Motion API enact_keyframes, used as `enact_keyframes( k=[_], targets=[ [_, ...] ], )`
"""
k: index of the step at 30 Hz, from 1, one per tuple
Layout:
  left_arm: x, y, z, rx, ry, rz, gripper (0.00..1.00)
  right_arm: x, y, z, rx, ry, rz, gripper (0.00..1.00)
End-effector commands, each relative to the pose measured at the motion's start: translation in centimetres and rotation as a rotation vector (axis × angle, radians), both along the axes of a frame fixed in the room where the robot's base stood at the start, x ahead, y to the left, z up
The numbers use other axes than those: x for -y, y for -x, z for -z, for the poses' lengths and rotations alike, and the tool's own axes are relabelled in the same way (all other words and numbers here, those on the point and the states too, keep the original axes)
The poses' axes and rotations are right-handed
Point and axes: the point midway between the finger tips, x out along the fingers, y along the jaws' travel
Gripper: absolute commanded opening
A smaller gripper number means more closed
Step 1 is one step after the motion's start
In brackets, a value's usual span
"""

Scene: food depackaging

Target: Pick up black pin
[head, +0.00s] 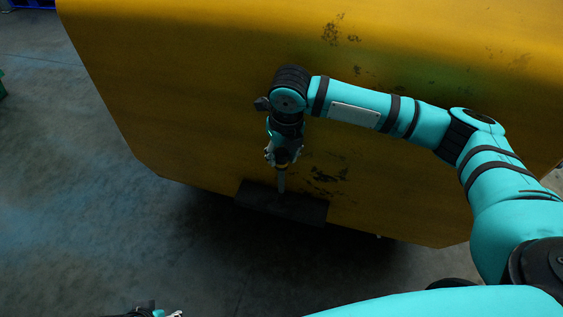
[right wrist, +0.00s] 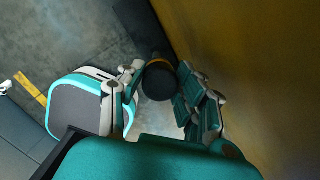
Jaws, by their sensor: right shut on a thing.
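The black pin shows in the right wrist view as a round black end (right wrist: 159,82) with a yellowish band behind it. My right gripper (right wrist: 158,85) is shut on it, with fingers on both sides. In the head view my right gripper (head: 283,155) points down in front of the yellow panel. A thin grey shaft (head: 282,183) runs down from it towards a dark block (head: 310,210) at the panel's lower edge. I cannot tell whether the shaft's tip is in the block. A small part of my left gripper (head: 155,312) shows at the bottom edge.
A large yellow panel (head: 200,100) with dark scuffs fills the upper part of the head view, close behind my right arm. Dark concrete floor (head: 80,210) lies open to the left and below. A green object (head: 2,85) shows at the left edge.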

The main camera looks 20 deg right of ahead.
Motion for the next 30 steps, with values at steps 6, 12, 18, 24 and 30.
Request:
enact_keyframes(
  k=[6,12,18,24,30],
  targets=[
    [0.1,-0.3,2.9,-0.018,-0.001,0.002,0.48,-2.2,3.1,-1.0,0.000,-0.002,-0.007,0.00],
    [0.2,-0.3,6.0,-0.035,-0.002,0.005,0.48,-5.4,7.8,-1.0,-0.002,-0.003,-0.010,0.00],
    [0.2,-0.1,8.5,-0.046,-0.002,0.008,0.48,-8.2,11.9,-1.0,-0.001,-0.003,-0.007,0.00],
    [0.2,0.2,9.8,-0.052,-0.002,0.009,0.48,-9.7,14.2,-0.9,0.001,-0.002,-0.001,0.00],
    [0.2,0.3,10.2,-0.054,-0.003,0.010,0.48,-10.1,14.9,-0.8,0.001,-0.001,0.001,0.00]
  ],
)
